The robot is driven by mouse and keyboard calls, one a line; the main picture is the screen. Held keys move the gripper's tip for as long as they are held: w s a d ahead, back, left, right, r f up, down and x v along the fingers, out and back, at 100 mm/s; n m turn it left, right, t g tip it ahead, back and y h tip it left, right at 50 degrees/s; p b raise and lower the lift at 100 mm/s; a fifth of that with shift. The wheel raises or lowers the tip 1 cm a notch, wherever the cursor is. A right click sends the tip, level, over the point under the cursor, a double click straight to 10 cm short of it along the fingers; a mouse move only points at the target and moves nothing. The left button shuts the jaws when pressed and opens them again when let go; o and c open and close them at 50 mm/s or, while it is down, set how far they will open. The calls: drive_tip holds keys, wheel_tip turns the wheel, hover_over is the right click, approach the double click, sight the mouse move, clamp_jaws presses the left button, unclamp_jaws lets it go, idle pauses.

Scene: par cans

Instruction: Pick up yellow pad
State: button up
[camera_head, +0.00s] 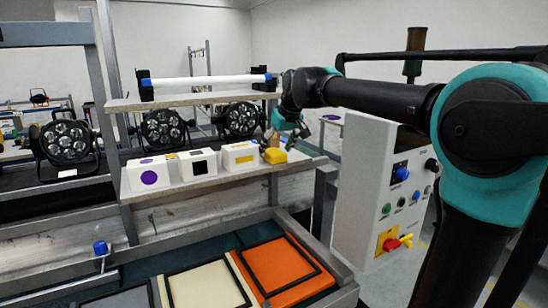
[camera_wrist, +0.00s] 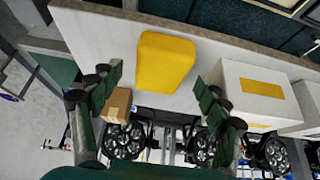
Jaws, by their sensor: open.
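The yellow pad (camera_head: 275,155) is a small rounded yellow block at the right end of the white shelf, beside a white box with a yellow mark (camera_head: 240,156). In the wrist view the yellow pad (camera_wrist: 164,62) lies on the pale shelf surface, ahead of and between the spread fingers. My gripper (camera_head: 284,139) is at the shelf's right end, close to the pad. In the wrist view my gripper (camera_wrist: 160,90) is open, with dark green fingers on both sides and nothing between the tips. I cannot tell from these views whether a finger touches the pad.
White boxes with a black square (camera_head: 197,164) and a purple circle (camera_head: 149,177) stand farther left on the shelf. A small brown box (camera_wrist: 117,104) is near the left finger in the wrist view. Orange (camera_head: 274,268) and cream (camera_head: 205,285) framed panels lie below. A control box (camera_head: 385,190) stands right.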

sight(275, 152)
drive_tip(key=shift+w+a+f, duration=0.2)
drive_tip(key=shift+w+f, duration=0.05)
drive_tip(key=shift+f, duration=0.3)
drive_tip(key=c, duration=1.1)
drive_tip(key=shift+r, duration=0.1)
wheel_tip(275, 152, up, 10)
drive_tip(key=shift+f, duration=0.1)
drive_tip(key=o, duration=0.4)
drive_tip(key=c, duration=0.4)
